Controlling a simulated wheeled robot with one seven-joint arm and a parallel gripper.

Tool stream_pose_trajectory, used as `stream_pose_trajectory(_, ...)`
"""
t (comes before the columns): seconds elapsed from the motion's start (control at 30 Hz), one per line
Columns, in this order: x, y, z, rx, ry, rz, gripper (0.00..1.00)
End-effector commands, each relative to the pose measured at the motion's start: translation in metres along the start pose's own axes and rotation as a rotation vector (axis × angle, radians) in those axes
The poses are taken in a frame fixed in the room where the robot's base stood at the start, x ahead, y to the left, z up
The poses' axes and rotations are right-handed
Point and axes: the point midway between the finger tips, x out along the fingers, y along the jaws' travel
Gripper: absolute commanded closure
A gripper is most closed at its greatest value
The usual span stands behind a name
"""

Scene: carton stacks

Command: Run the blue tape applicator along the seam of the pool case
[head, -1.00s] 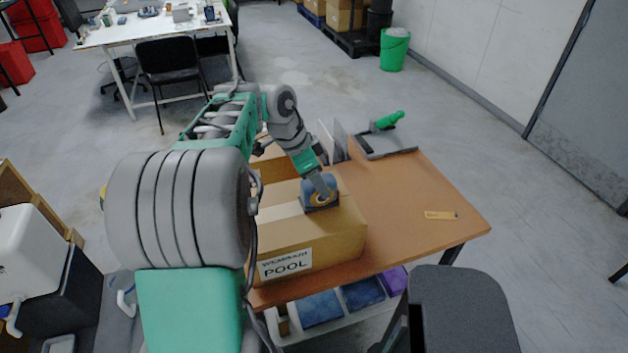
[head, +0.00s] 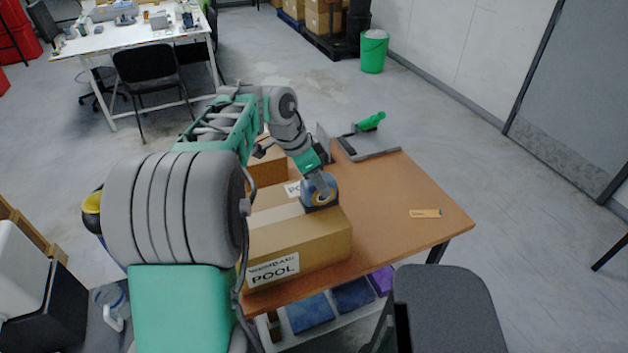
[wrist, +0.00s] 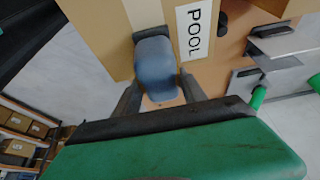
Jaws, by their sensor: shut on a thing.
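The pool case (head: 310,244) is a closed brown carton with a white POOL label on its near side; part of its left is hidden behind my arm. A pale strip (head: 272,216) runs along the middle of its top up to the applicator. My gripper (wrist: 160,92) is shut on the blue tape applicator (head: 319,189), which sits at the right end of the case's top. The applicator's blue body (wrist: 155,62) shows between the fingers in the wrist view. Another POOL label (wrist: 200,30) shows beside it there. Exact contact with the carton is hard to tell.
The case stands on a brown table (head: 400,195). Another carton (head: 267,165) stands behind it. A grey stand with a green-handled tool (head: 370,122) is at the table's back; an orange item (head: 425,213) lies right. A dark chair (head: 450,310) stands in front. The table's right part is mostly clear.

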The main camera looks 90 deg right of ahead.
Motion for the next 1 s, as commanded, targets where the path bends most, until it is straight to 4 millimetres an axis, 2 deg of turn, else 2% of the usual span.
stream_pose_trajectory(0.7, 0.013, 0.000, -0.030, -0.001, 0.000, 0.001, 0.89)
stream_pose_trajectory(1.0, 0.014, 0.000, -0.032, -0.001, -0.001, 0.000, 0.89)
